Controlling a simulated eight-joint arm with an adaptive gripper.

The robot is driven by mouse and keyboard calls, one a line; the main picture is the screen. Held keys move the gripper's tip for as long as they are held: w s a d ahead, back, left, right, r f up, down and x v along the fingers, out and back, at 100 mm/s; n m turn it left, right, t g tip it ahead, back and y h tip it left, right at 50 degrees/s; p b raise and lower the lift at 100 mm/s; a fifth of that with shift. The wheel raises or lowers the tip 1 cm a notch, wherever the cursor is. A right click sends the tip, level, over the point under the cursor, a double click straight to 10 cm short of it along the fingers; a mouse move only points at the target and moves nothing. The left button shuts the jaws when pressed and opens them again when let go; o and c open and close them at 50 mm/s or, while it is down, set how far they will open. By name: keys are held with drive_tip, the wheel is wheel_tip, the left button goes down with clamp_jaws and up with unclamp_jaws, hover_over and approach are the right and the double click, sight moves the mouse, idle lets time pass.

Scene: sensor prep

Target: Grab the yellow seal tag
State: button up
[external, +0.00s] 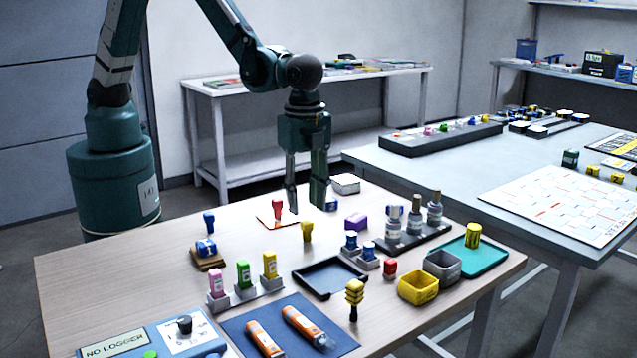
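A small yellow tag-like piece (307,231), which looks like the yellow seal tag, stands upright on the wooden table (110,275) near its middle. Similar pieces in red (278,209) and blue (209,222) stand to its left. My gripper (306,207) points down just above and behind the yellow piece in the picture. Its two fingers are apart, with nothing visible between them. I cannot tell the exact depth gap between the fingertips and the yellow piece.
Pink, green and yellow bottles (243,274) stand front left. Grey-capped bottles (415,222) stand right. Yellow (418,288) and grey bins are front right.

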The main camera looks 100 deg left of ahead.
sight(306, 221)
drive_tip(key=shift+f, duration=0.1)
drive_tip(key=shift+f, duration=1.2)
drive_tip(key=shift+f+b, duration=0.1)
drive_tip(key=shift+b, duration=0.2)
drive_tip(key=shift+a+f+b, duration=0.2)
drive_tip(key=shift+f+b, duration=0.45)
drive_tip(key=shift+f, duration=1.85)
drive_tip(key=c, duration=0.8)
